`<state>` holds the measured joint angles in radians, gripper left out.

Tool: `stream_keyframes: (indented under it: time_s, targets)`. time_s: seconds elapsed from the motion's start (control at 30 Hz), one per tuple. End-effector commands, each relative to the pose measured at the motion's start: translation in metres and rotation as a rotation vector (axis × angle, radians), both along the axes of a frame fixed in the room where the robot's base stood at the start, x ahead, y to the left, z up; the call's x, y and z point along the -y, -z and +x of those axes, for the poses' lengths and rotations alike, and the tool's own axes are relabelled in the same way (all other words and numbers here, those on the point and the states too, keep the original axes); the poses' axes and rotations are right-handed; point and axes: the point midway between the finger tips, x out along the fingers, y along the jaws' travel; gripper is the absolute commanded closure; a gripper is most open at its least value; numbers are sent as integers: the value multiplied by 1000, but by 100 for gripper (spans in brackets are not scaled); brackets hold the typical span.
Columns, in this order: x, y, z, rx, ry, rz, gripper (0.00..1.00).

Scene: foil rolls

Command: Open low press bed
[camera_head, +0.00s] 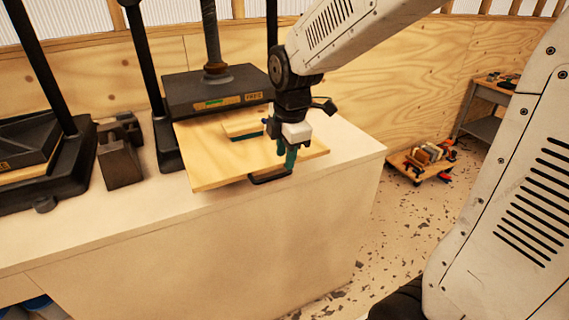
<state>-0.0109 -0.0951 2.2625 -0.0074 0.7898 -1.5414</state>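A press stands at the back of the bench, with a dark upper plate (215,90) on a screw column. Below it, the bed, a light plywood board (212,165), juts out toward the bench's front edge. A black bar handle (268,179) is at its front edge. A wooden block (243,123) with a dark green underside lies on the board. My gripper (287,158) points down over the board's front right part, its teal fingers close to the right end of the handle. Whether they touch or grip the handle is unclear. The arm hides part of the press's right side.
Another press (30,150) stands at the left, with dark metal blocks (119,160) beside it. The bench top (120,215) is clear in front. A low wheeled board with loose items (428,160) is on the floor at right, near a side table (485,110).

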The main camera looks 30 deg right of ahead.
Motion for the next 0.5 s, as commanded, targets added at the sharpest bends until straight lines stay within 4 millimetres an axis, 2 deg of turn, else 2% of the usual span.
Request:
stream_keyframes:
  time_s: [0.03, 0.2, 0.5]
  targets:
    - [0, -9, -2, 3, 0, 0, 68]
    - [0, -28, -5, 1, 0, 0, 68]
    - [0, -32, -6, -1, 0, 0, 68]
